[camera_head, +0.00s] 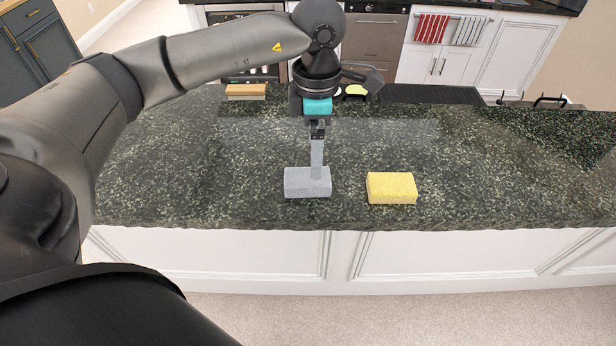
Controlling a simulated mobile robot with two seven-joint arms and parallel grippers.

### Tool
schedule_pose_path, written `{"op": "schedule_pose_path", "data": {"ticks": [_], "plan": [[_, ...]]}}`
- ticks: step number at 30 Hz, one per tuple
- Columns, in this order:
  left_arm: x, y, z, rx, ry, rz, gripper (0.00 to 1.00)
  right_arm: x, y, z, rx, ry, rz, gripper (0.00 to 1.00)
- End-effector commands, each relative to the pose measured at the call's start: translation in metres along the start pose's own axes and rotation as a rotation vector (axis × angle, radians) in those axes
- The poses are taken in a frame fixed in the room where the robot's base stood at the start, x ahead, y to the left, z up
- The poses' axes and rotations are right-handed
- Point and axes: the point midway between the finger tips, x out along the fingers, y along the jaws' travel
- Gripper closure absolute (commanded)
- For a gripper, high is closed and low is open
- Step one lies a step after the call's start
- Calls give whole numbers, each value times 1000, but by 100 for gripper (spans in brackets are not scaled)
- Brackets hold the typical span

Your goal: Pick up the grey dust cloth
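The grey dust cloth (307,184) looks like a small block and lies near the front edge of the dark speckled counter. My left arm comes in from the left and bends down over the counter. My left gripper (317,172) points straight down, with its fingers at the right part of the cloth's back edge. The fingers appear in line, as one narrow grey strip, so their opening does not show. I cannot tell whether they touch the cloth. My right gripper is out of view.
A yellow sponge-like block (391,188) lies right of the cloth, with a clear gap. A tan block (246,91) lies at the back left. A teal patch (318,106) shows by my wrist. The counter (200,180) is clear left of the cloth.

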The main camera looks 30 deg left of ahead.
Motion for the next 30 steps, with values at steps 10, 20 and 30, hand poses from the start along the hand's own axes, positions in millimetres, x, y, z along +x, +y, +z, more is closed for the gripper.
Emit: {"op": "schedule_pose_path", "data": {"ticks": [10, 20, 30], "plan": [[33, 0, -1, 0, -1, -2, 0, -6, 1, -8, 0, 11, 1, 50], [77, 2, -6, 0, -1, -2, 0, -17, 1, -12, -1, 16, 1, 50], [80, 3, -5, 1, -2, 0, 7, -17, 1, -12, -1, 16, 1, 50]]}}
